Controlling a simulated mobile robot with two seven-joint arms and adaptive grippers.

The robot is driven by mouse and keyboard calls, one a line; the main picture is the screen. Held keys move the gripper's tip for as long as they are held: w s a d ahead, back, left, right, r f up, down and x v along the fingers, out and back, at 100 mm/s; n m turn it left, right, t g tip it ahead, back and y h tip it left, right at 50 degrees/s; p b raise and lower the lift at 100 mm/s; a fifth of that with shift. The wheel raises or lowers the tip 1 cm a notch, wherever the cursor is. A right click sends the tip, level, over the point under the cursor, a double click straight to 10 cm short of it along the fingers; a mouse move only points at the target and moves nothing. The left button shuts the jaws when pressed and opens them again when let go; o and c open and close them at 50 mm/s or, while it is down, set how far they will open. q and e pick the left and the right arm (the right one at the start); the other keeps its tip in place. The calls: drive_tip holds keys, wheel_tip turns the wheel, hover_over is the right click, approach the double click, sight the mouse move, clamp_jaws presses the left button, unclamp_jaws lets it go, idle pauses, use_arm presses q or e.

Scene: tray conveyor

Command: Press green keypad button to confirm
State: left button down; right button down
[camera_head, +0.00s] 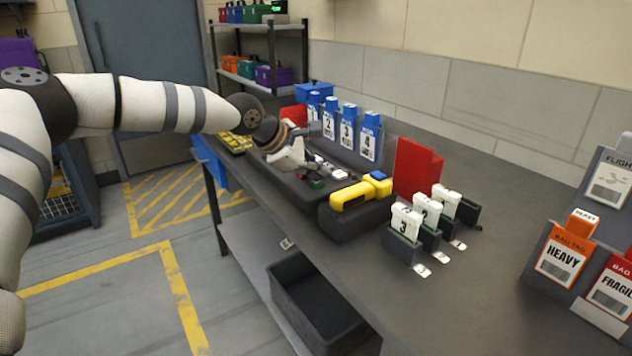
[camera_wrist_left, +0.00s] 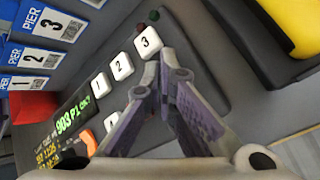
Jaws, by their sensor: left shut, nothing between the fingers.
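The keypad (camera_wrist_left: 190,45) lies on the table under my left gripper. In the left wrist view it has white keys 1, 2 and 3, an orange key (camera_wrist_left: 88,142), and a lit display (camera_wrist_left: 74,117) with green text reading "903 P1 OK?". A small green patch, seemingly the green button (camera_head: 316,183), shows at the keypad's front side in the head view. My left gripper (camera_wrist_left: 167,78) is shut and empty, over the keypad; contact cannot be told. My right gripper is not in view.
A yellow device (camera_head: 360,193) on a dark base stands right of the keypad. Blue pier tags (camera_head: 347,130) stand behind it. White numbered tags (camera_head: 405,222) and a red block (camera_head: 417,168) are farther right.

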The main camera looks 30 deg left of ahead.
sight(317, 183)
use_arm(q)
drive_tip(key=shift+f, duration=0.3)
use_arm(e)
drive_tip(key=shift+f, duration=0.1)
use_arm(q)
drive_tip(key=shift+r, duration=0.9)
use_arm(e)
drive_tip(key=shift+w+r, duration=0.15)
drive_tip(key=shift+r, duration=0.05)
use_arm(q)
drive_tip(key=shift+r+p, duration=0.5)
drive_tip(key=shift+r, duration=2.05)
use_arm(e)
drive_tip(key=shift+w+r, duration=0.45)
